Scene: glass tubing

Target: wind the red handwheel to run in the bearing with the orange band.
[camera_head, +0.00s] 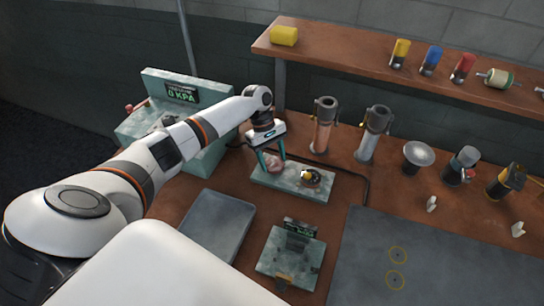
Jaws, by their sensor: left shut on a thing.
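My left gripper (270,163) reaches down over the left part of a green, worn block (290,188) on the bench. It is shut on a pale reddish, rounded thing (274,167), which may be the handwheel; the fingers partly cover it. A small dark, round part with a yellow-orange patch (311,176) sits on the right part of the same block, apart from the gripper. It may be the bearing; its band is too small to tell. My right gripper is not in view.
A green machine with a "0 KPA" display (181,93) stands behind my left arm, with a small red knob (129,107). A grey tray (217,222) and a green fixture (290,254) lie nearer.

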